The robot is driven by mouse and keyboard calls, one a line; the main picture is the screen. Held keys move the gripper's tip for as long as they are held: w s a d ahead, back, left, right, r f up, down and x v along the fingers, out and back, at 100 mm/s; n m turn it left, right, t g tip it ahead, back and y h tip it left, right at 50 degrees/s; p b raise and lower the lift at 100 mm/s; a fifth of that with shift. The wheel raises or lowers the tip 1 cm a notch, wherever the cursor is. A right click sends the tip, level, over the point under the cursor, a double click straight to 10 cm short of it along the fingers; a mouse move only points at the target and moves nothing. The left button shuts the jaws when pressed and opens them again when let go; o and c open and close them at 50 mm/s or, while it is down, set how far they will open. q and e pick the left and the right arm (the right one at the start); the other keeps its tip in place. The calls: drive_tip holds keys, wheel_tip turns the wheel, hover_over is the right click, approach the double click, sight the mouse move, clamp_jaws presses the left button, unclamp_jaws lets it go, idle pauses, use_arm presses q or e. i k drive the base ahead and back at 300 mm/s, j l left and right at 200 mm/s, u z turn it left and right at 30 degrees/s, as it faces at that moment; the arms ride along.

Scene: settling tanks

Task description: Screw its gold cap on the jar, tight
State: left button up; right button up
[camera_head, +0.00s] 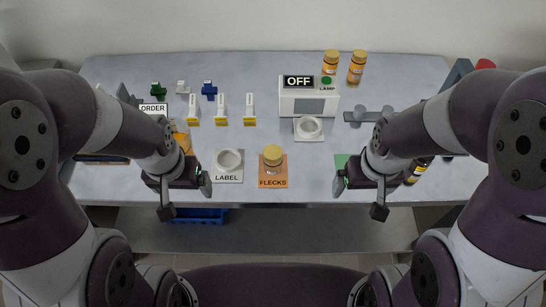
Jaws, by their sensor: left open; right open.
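A small jar (272,168) stands upright on the orange FLECKS card (262,184) at the front middle of the table. A gold cap (272,154) sits on its top; I cannot tell how tightly. My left gripper (203,184) is open and empty at the front edge, left of the jar and in front of the LABEL plate's left side. Neither gripper touches the jar.
Two amber jars with gold caps (331,63) (357,67) stand at the back. My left arm partly hides an amber item (182,136).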

sight(271, 169)
drive_tip(key=l+u, duration=0.25)
drive_tip(key=u, duration=0.15)
drive_tip(key=i+l+u, duration=0.1)
drive_tip(key=l+u, duration=0.4)
drive_tip(key=u, duration=0.25)
